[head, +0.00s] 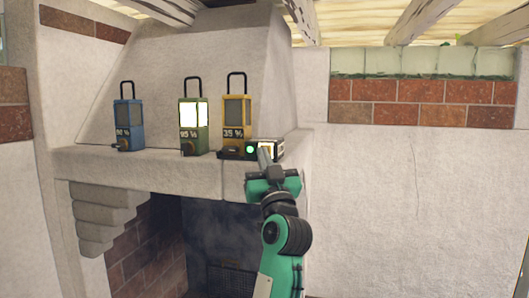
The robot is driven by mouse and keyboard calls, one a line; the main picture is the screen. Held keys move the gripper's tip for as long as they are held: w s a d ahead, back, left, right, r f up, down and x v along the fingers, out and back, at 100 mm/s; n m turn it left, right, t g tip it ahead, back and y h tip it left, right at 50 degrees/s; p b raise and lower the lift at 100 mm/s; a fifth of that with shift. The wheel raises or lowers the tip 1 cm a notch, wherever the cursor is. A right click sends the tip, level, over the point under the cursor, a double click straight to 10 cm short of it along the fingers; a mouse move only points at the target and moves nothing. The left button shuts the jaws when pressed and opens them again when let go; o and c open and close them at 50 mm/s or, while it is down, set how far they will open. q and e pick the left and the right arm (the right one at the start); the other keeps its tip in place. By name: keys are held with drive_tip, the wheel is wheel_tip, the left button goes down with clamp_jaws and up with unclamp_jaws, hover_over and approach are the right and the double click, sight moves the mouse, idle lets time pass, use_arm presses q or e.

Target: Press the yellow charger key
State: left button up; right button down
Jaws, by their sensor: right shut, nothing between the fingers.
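A yellow lantern (225,110) marked 35 % stands upright on the mantel ledge, its panel dark. At its foot, toward the right, is a small dark and yellow charger box (278,150) with a round green light (250,149). My right gripper (264,155) is shut and empty, with its fingertips at the front of this box. I cannot tell whether they touch it. The fingers cover part of the box, and I cannot make out a separate key. My left gripper is not in view.
A dark fireplace opening lies below.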

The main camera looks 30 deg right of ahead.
idle(0.4)
drive_tip(key=shift+s+a, duration=0.2)
drive_tip(key=s+a+p, duration=0.1)
drive_tip(key=s+a, duration=0.3)
drive_tip(key=shift+a, duration=0.3)
idle(0.4)
drive_tip(key=shift+w, duration=0.1)
